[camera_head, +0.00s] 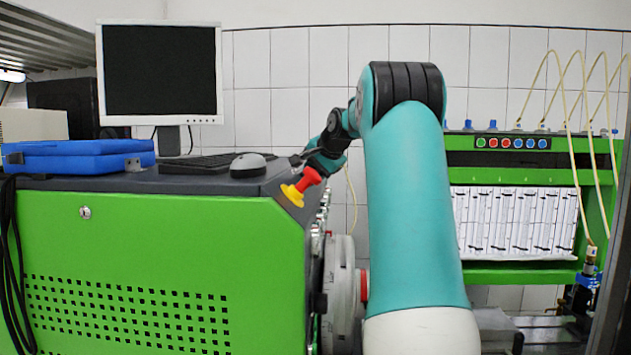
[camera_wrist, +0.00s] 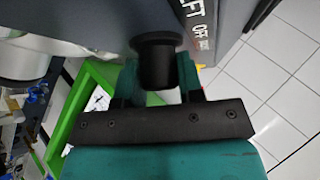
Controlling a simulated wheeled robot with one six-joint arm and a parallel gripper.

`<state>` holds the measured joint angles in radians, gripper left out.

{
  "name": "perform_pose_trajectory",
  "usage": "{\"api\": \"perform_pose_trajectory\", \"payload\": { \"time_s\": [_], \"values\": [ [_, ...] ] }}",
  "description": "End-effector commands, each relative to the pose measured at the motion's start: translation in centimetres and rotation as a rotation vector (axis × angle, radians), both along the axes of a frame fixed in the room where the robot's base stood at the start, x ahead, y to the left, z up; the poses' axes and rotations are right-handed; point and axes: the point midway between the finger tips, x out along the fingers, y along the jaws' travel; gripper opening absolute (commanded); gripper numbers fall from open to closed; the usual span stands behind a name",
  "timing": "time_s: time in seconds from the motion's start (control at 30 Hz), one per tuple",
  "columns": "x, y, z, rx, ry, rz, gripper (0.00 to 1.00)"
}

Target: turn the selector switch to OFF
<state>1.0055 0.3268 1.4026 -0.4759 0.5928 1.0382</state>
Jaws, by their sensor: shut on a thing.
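The selector switch (camera_wrist: 156,62) shows in the wrist view as a black round knob on a dark grey panel. My gripper (camera_wrist: 159,80) has its two teal fingers on either side of the knob and is shut on it. White lettering (camera_wrist: 200,30) on the panel beside it reads "FT" and "OFF", with more letters cut off or blurred. Which position the knob points to cannot be told. In the head view my gripper (camera_head: 318,160) is at the console's sloped right edge, and the switch cannot be made out there.
A red and yellow emergency stop button (camera_head: 301,187) sits on the console (camera_head: 160,240) close by my gripper. A mouse (camera_head: 248,165), a keyboard (camera_head: 200,163), a blue case (camera_head: 80,157) and a monitor (camera_head: 160,75) stand on top. A green test rack (camera_head: 520,272) is at the right.

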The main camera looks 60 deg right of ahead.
Motion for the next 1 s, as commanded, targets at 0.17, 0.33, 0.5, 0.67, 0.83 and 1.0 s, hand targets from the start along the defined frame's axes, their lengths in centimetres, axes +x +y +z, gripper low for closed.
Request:
{"api": "perform_pose_trajectory", "payload": {
  "time_s": [0.17, 0.33, 0.5, 0.67, 0.83, 1.0],
  "values": [
    [-0.03, -0.02, -0.14, -0.038, -0.019, 0.042, 0.11],
    [-0.01, 0.00, -0.04, -0.054, -0.027, 0.063, 0.11],
    [0.00, 0.01, 0.01, -0.057, -0.029, 0.067, 0.11],
    [0.01, 0.02, 0.01, -0.057, -0.029, 0.067, 0.11],
    [0.02, 0.02, 0.02, -0.057, -0.029, 0.066, 0.57],
    [0.02, 0.01, 0.01, -0.057, -0.029, 0.066, 0.60]
  ]
}}
